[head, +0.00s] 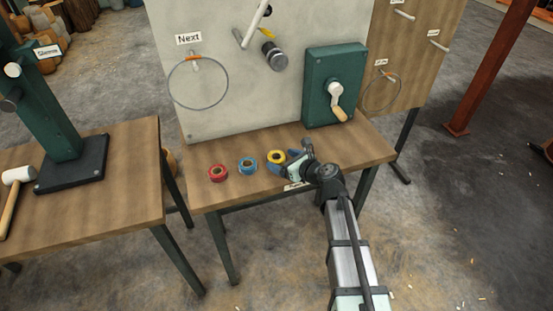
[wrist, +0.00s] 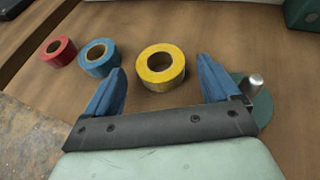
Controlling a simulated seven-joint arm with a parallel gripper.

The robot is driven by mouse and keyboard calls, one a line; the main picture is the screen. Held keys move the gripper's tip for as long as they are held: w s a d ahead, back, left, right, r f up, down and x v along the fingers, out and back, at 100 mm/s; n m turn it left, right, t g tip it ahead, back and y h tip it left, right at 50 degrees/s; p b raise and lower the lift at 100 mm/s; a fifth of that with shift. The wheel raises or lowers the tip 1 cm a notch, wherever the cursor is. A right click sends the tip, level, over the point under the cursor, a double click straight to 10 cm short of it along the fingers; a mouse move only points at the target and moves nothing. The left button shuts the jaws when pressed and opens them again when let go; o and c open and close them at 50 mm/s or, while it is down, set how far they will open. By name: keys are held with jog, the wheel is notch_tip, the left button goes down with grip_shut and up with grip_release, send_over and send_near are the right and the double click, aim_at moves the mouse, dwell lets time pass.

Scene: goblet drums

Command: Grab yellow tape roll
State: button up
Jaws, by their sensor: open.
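The yellow tape roll (head: 276,157) lies flat on the wooden workbench, at the right end of a row with a blue roll and a red roll. In the wrist view the yellow tape roll (wrist: 160,66) sits just beyond and between my fingertips, apart from both. My gripper (head: 287,163) is low at the bench's front edge, beside the yellow roll. In the wrist view my gripper (wrist: 161,72) has its two blue fingers spread wide with nothing held.
The blue tape roll (wrist: 99,57) is close to my left finger, and the red tape roll (wrist: 58,51) lies farther left. A round green base with a metal knob (wrist: 254,92) is beside my right finger. A green crank box (head: 334,88) stands behind on the bench.

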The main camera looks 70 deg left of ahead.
jog(key=shift+x, duration=1.05)
jog(key=shift+w, duration=0.1)
jog(key=shift+c, duration=0.2)
jog(key=c, duration=1.1)
